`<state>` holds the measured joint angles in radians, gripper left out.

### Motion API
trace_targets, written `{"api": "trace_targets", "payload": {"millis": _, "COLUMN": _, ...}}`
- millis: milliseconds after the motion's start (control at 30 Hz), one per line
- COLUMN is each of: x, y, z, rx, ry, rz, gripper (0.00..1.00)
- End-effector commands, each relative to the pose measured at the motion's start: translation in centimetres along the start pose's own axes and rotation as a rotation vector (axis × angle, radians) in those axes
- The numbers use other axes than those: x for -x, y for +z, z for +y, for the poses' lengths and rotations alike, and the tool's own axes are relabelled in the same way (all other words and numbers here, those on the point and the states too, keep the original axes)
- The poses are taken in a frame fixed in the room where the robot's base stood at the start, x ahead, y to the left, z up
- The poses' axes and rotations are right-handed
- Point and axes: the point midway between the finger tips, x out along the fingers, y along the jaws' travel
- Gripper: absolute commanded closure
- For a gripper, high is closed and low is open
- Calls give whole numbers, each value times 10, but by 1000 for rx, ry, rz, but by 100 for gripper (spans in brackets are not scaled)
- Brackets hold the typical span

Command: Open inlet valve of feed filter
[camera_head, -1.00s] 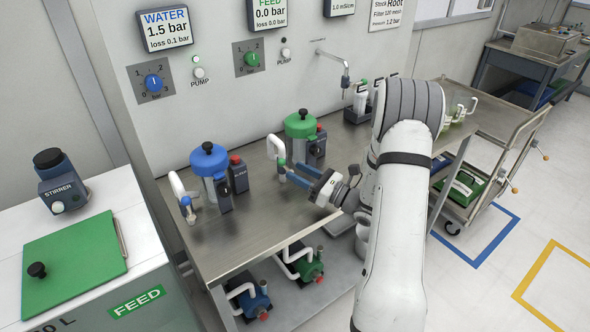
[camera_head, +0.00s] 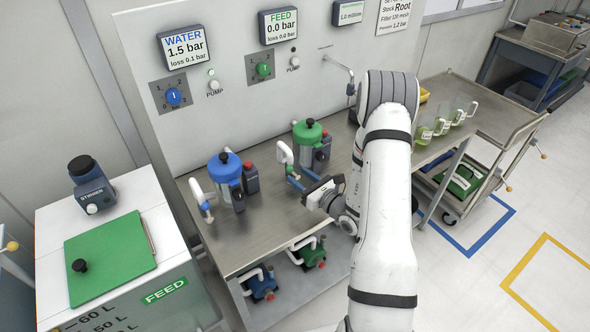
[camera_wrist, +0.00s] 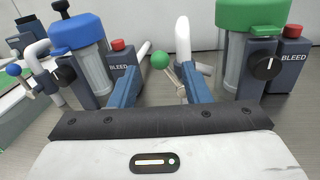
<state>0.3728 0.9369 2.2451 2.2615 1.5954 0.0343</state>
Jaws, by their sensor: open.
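The feed filter (camera_head: 307,135) has a green lid and stands on the steel bench; it is at the right in the wrist view (camera_wrist: 238,65). Its inlet valve is on a white bent pipe to the left of the filter and has a green ball handle (camera_head: 291,169). My gripper (camera_head: 291,180) is open, its blue fingers low over the bench and pointing at this valve. In the wrist view the green ball (camera_wrist: 160,61) shows between the fingertips, nearer the left finger. I cannot tell whether a finger touches it.
The blue-lidded water filter (camera_head: 224,167) stands to the left, with a blue-ball valve (camera_head: 205,206) on its own pipe. The feed panel (camera_head: 278,24) reads 0.0 bar. Bare bench (camera_head: 260,221) lies in front of the filters.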

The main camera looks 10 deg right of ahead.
Motion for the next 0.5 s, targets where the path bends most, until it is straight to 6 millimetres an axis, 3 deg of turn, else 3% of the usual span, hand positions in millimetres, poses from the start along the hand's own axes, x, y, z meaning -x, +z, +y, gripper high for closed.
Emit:
{"api": "trace_targets", "payload": {"millis": 200, "x": -25, "y": 1, "z": 0, "rx": 0, "ry": 1, "rz": -1, "gripper": 57}}
{"api": "trace_targets", "payload": {"millis": 500, "x": -29, "y": 0, "z": 0, "rx": -1, "ry": 0, "rz": -1, "gripper": 57}}
